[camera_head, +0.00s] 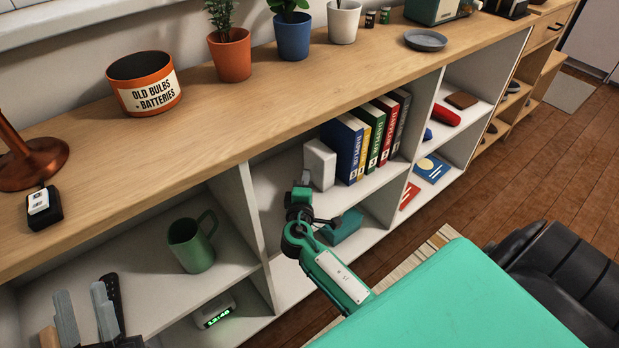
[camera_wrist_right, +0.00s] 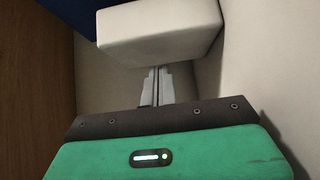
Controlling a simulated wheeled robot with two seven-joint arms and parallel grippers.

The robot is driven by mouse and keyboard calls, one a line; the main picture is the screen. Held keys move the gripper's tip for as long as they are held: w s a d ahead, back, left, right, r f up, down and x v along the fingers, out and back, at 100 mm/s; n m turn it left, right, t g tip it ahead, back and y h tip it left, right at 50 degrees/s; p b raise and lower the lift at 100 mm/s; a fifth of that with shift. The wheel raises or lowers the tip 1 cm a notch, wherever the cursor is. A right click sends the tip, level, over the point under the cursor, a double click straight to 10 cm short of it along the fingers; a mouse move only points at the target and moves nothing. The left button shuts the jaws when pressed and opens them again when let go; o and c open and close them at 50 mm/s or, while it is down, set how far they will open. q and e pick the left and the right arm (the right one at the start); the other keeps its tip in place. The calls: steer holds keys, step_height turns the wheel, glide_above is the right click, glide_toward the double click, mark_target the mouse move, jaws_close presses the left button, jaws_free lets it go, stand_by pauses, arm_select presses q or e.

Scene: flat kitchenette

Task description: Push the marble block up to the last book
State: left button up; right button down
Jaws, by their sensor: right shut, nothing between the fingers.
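The pale marble block (camera_head: 319,164) stands upright on the upper shelf, left of the row of books. The nearest book in the row is a blue one (camera_head: 344,150); I cannot tell whether the block touches it. My right gripper (camera_head: 304,178) is at the block's left side, fingers shut and empty. In the right wrist view the block (camera_wrist_right: 160,35) is just ahead of the shut fingertips (camera_wrist_right: 160,72), with dark blue (camera_wrist_right: 75,14) behind it. Contact between fingertips and block is not clear.
A white divider (camera_head: 243,205) stands left of my right gripper, with a green mug (camera_head: 191,245) beyond it. Yellow, green, red and grey books continue the row. The wooden countertop (camera_head: 270,105) overhangs the shelf. A teal object (camera_head: 343,228) sits below.

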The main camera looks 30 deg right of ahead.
mark_target(315, 171)
arm_select(q)
steer(key=shift+a+r, duration=0.1)
steer(key=shift+r, duration=0.05)
arm_select(e)
steer(key=shift+d, duration=0.65)
steer(key=shift+w+d, duration=0.15)
steer(key=shift+d, duration=0.9)
arm_select(q)
steer(key=shift+s+r+t, duration=0.15)
steer(key=shift+t, duration=0.15)
steer(key=shift+a, duration=0.15)
arm_select(e)
steer(key=shift+a+f, duration=0.1)
